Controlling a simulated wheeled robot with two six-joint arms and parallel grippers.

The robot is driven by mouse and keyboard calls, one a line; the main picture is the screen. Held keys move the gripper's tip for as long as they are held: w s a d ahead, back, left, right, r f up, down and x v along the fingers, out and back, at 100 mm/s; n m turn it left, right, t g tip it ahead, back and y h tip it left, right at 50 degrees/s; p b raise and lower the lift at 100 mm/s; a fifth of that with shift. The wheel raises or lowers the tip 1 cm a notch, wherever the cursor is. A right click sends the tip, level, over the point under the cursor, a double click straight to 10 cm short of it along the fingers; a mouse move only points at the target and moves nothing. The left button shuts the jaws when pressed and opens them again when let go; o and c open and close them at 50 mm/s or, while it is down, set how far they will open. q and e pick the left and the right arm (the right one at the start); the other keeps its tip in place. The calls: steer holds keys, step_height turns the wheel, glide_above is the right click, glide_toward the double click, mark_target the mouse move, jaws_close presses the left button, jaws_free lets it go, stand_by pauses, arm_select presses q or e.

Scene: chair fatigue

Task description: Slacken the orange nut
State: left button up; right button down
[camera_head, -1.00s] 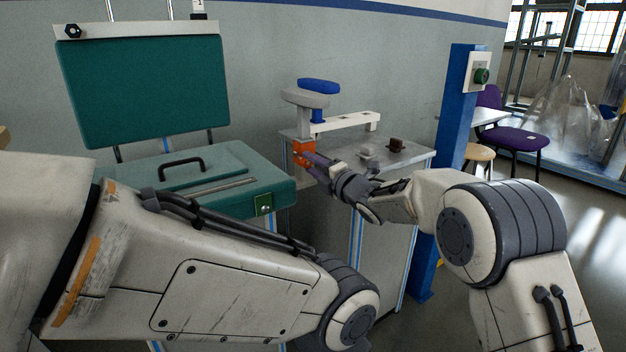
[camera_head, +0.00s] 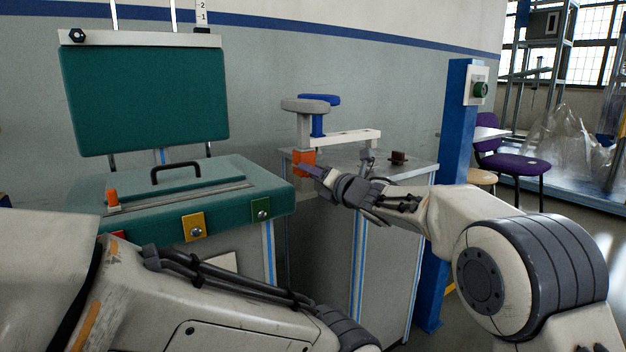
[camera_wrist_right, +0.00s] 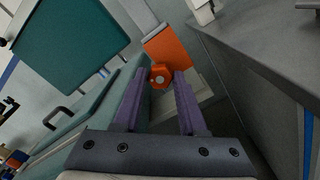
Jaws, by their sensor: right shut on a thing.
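The orange nut (camera_wrist_right: 161,77) shows in the right wrist view, between the tips of my right gripper's purple fingers (camera_wrist_right: 158,80). It sits at the near face of an orange block (camera_wrist_right: 172,50), which also shows in the head view (camera_head: 303,160) below a grey post. My right gripper (camera_head: 311,171) is shut on the nut, reaching in from the right. The nut itself is hard to make out in the head view. My left arm crosses the lower left of the head view, and its gripper is out of sight.
A green padded bench (camera_head: 215,178) with a black handle and an upright green panel (camera_head: 145,95) stand to the left. A grey cabinet (camera_head: 395,225) stands under the arm with a white bar above it. A blue post (camera_head: 455,150) rises at right.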

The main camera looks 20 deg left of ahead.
steer(key=shift+s+a+f, duration=0.1)
steer(key=shift+f, duration=0.1)
steer(key=shift+c, duration=2.3)
jaws_free()
steer(key=shift+r, duration=0.1)
steer(key=v, duration=1)
steer(key=shift+d+p, duration=0.25)
steer(key=shift+p, duration=0.1)
steer(key=shift+s, duration=0.2)
